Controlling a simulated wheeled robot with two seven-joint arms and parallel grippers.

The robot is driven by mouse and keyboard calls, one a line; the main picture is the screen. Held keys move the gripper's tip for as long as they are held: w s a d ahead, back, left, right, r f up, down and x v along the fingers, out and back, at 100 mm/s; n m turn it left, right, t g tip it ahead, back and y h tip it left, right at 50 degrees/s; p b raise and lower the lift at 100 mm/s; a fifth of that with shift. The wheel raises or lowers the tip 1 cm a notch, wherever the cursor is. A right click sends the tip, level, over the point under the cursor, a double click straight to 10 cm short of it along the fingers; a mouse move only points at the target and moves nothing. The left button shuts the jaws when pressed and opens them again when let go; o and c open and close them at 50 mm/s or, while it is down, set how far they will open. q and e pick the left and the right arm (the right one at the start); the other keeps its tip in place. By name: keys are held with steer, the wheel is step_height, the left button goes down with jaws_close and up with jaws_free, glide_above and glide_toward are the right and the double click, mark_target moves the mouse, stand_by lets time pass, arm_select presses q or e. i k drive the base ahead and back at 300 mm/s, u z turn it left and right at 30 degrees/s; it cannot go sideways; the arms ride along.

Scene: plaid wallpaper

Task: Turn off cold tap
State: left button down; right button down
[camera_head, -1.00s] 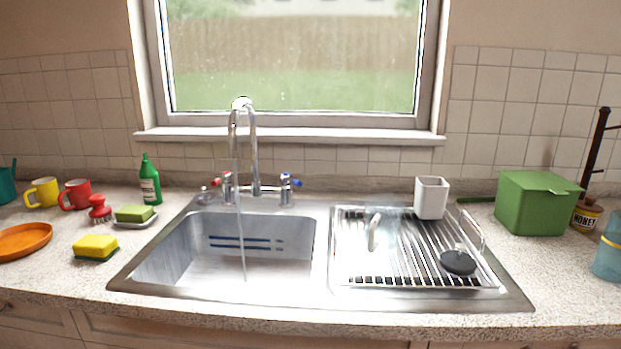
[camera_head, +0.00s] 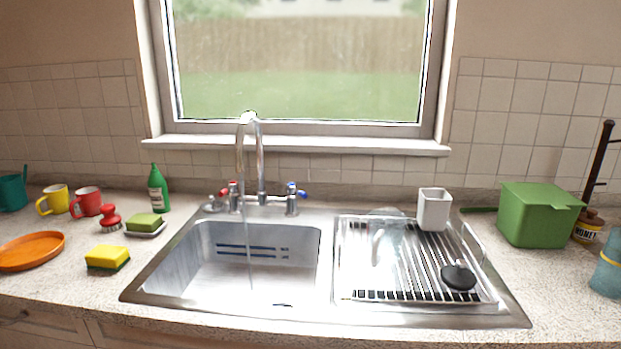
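The cold tap (camera_head: 293,192) has a blue-marked handle and stands right of the tall curved chrome spout (camera_head: 261,165) at the back of the sink. The hot tap (camera_head: 233,191), marked red, stands left of the spout. A thin stream of water (camera_head: 248,245) falls from the spout into the left basin (camera_head: 200,275). Neither of my grippers is in view.
A rack (camera_head: 360,295) covers the sink's right side, with a white cup (camera_head: 433,209) and a dark round brush (camera_head: 458,277) on it. A green bottle (camera_head: 157,189), sponge (camera_head: 107,258), mugs and orange plate (camera_head: 30,252) are at left. A green box (camera_head: 539,215) stands right.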

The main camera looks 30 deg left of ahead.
mark_target(291, 188)
steer(key=z, duration=1.65)
steer(key=i, duration=1.65)
steer(key=u, duration=3.9)
